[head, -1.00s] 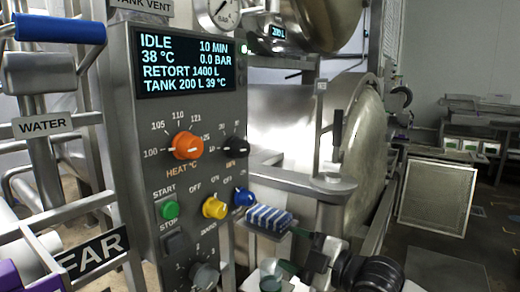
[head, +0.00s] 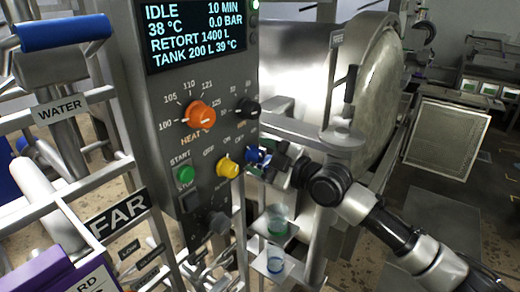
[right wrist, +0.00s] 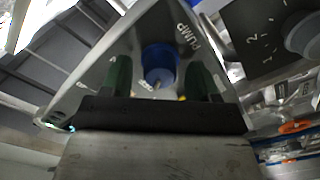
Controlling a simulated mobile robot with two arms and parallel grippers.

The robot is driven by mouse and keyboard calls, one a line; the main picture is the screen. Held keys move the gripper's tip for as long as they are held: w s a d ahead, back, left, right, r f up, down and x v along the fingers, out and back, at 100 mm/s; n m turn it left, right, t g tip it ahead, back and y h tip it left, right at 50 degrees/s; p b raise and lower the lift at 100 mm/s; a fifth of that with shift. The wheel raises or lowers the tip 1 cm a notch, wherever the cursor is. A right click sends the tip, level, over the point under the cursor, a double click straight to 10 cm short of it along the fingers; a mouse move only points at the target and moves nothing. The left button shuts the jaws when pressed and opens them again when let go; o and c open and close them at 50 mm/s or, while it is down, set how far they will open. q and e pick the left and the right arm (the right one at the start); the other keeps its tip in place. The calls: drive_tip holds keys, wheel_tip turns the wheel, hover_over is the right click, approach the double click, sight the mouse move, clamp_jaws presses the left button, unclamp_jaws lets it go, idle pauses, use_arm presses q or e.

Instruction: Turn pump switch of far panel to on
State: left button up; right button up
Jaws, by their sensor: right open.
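The far panel (head: 215,70) stands in the middle of the head view, with a FAR plate (head: 118,214) at its lower left. Its blue pump switch (head: 252,157) is at the right edge, right of a yellow knob (head: 229,167). My right gripper (head: 268,160) is at the blue switch and partly covers it. In the right wrist view the blue switch (right wrist: 159,65), with the word PUMP beside it, sits between the two green fingertips (right wrist: 160,78). The fingers are apart; I cannot tell whether they touch it. My left gripper is not in view.
An orange heat knob (head: 201,115), a black knob (head: 246,107) and a green start button (head: 184,174) are close by on the panel. Small shelves with beakers (head: 276,258) are below my right gripper. The round retort door (head: 378,85) stands behind my arm.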

drive_tip(key=shift+w+a, duration=0.15)
drive_tip(key=c, duration=0.9)
drive_tip(key=shift+m, duration=0.3)
drive_tip(key=shift+f+m+b, duration=0.1)
drive_tip(key=shift+m+b, duration=0.45)
drive_tip(key=shift+m, duration=0.35)
drive_tip(key=m, duration=0.2)
drive_tip(key=shift+m, duration=0.3)
drive_tip(key=m, duration=0.2)
drive_tip(key=shift+m, duration=2.5)
drive_tip(key=shift+w, duration=0.1)
